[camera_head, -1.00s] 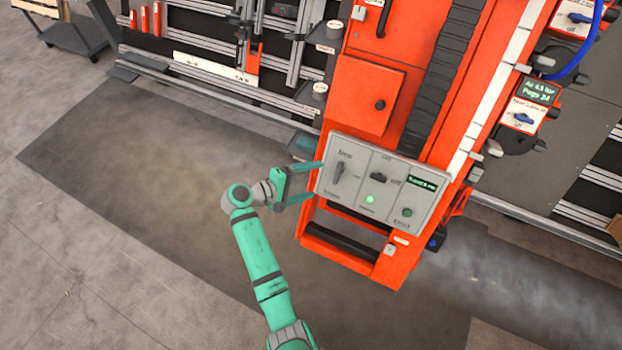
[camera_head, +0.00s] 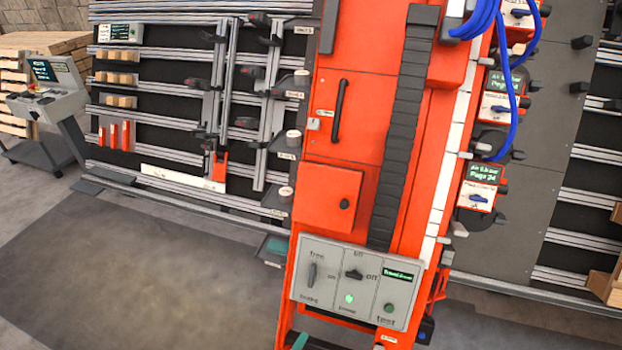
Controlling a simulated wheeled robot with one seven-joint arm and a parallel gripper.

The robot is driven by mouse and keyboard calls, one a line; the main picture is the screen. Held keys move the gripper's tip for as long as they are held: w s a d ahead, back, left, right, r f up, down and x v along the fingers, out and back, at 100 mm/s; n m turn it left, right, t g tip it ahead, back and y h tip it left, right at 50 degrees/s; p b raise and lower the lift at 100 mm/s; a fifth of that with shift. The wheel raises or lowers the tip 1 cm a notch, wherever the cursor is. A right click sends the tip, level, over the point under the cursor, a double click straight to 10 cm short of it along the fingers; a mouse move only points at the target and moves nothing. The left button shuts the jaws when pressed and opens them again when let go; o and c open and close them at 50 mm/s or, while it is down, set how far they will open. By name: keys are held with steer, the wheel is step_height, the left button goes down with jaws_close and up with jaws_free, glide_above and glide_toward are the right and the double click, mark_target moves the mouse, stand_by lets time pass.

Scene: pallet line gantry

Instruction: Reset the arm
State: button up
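Only a small teal piece (camera_head: 300,341), the same colour as my arm, shows at the bottom edge, just below the grey control panel. It looks like the tip of my gripper; the rest of my arm is out of frame. I cannot tell whether the gripper is open or shut. The grey control panel (camera_head: 327,279) is on the lower front of the orange machine column (camera_head: 390,200). It has a left selector knob (camera_head: 312,272), a middle switch (camera_head: 354,274), a lit green lamp (camera_head: 349,298), a dark green button (camera_head: 389,308) and a small display (camera_head: 398,275).
A rail rack (camera_head: 165,110) with clamps stands behind on the left. A console on a cart (camera_head: 50,105) is at far left beside stacked wooden pallets. Blue hoses (camera_head: 512,80) and gauge units hang on the column's right side. Open floor lies at lower left.

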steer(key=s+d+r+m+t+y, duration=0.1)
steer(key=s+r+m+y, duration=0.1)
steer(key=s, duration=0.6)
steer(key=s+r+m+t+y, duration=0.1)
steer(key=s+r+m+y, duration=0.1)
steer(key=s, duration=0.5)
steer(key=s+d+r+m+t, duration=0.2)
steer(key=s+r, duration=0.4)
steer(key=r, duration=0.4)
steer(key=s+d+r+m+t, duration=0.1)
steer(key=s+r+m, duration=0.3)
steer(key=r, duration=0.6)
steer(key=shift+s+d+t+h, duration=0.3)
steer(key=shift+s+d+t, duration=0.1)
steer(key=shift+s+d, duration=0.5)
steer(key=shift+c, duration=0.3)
